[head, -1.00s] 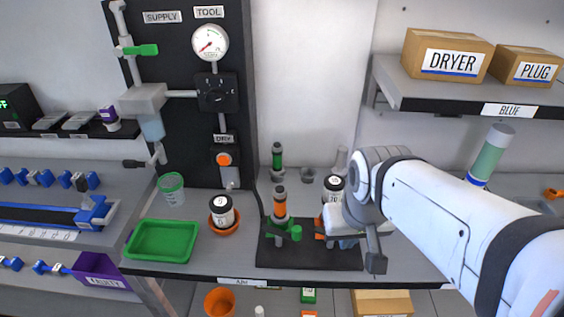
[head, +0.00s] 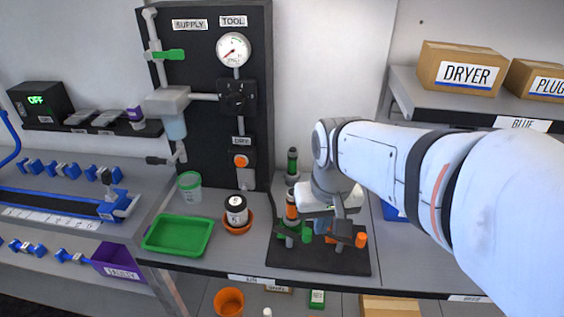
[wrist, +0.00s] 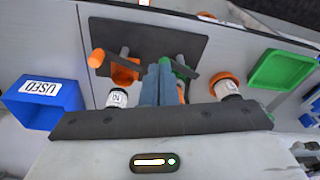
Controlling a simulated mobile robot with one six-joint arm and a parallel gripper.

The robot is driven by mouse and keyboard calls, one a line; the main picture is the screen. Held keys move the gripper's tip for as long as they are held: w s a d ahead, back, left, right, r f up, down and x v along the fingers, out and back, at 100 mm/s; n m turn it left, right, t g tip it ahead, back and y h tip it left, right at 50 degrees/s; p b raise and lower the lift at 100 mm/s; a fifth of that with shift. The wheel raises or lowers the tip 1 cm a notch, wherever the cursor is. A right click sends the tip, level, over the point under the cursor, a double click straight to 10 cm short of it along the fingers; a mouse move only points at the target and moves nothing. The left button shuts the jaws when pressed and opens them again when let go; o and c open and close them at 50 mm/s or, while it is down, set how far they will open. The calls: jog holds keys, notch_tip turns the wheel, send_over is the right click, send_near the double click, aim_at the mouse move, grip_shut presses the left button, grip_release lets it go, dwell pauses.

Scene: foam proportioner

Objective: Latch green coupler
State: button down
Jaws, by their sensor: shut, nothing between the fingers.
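The black stand plate (head: 350,262) sits on the bench and carries two coupler units. The green coupler (head: 306,236) is on its left unit, near an orange-banded upright cylinder (head: 291,207). An orange part (head: 361,240) belongs to the right unit. In the wrist view the green coupler (wrist: 181,68) shows just right of my fingers, partly hidden by them, with a dark lever beside it. My gripper (head: 320,225) is shut and empty, between the two units. Its blue fingers also show in the wrist view (wrist: 157,84). I cannot tell whether they touch the coupler, or its latch state.
A white jar (head: 235,205) stands in an orange dish left of the stand. A green tray (head: 180,236) lies farther left. The black supply panel (head: 205,110) rises behind. A blue USED bin (wrist: 42,98) shows in the wrist view. A shelf with boxes (head: 460,70) hangs at upper right.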

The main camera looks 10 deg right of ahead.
jog(key=w+d+m+g+p, duration=0.1)
jog(key=w+g, duration=0.1)
jog(key=w, duration=0.6)
jog(key=w+d+m+g+p, duration=0.1)
jog(key=w+g, duration=0.1)
jog(key=w, duration=0.6)
jog(key=shift+w+d+f+m+y, duration=0.25)
jog(key=shift+w+m+y, duration=0.05)
jog(key=shift+w+y, duration=0.1)
jog(key=shift+s, duration=0.1)
jog(key=p+x, duration=0.1)
jog(key=x, duration=0.9)
jog(key=shift+s, duration=0.15)
jog(key=s, duration=0.2)
jog(key=s+a+p, duration=0.1)
jog(key=shift+s, duration=0.35)
jog(key=shift+r, duration=0.1)
